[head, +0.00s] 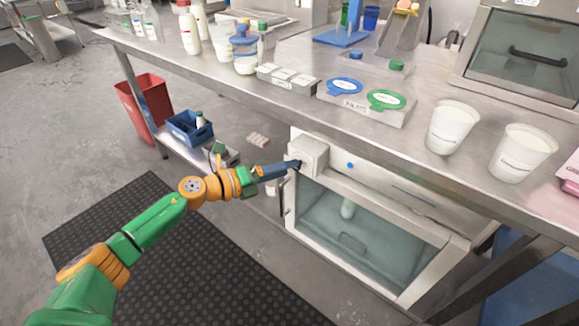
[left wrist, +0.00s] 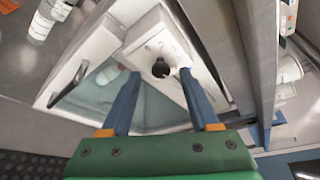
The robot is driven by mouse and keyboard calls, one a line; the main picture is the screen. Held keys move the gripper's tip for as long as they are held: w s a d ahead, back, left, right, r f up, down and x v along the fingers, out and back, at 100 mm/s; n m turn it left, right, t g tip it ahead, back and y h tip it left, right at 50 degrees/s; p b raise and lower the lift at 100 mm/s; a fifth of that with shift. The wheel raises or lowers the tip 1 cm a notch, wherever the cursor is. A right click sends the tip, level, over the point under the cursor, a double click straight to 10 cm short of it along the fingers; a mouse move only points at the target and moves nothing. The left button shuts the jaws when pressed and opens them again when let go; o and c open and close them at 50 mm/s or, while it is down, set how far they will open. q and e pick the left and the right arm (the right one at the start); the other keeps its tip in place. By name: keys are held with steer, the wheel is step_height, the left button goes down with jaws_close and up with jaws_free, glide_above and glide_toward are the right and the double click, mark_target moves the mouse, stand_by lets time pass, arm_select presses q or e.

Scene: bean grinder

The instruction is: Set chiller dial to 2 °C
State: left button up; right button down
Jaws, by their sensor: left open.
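The chiller (head: 365,235) stands under the steel bench, with a white frame and a glass front. A white control box (head: 311,153) sticks out at its upper left. In the left wrist view the control box (left wrist: 152,42) carries a small black dial (left wrist: 160,68). My left gripper (head: 296,164) is at the box's left side; the dial is hidden in the head view. In the left wrist view my left gripper (left wrist: 160,74) is open, with one blue finger on each side of the dial and gaps between. The dial's setting is too small to read. My right gripper is out of view.
The steel bench (head: 230,88) overhangs the chiller. White cups (head: 452,127), bottles (head: 190,30) and a blue and green labelled holder (head: 365,105) stand on it. A blue bin (head: 190,128) and a red bin (head: 146,104) are at the left. A dark mat (head: 160,260) covers the floor.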

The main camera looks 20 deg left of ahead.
arm_select(q)
steer(key=v, duration=0.5)
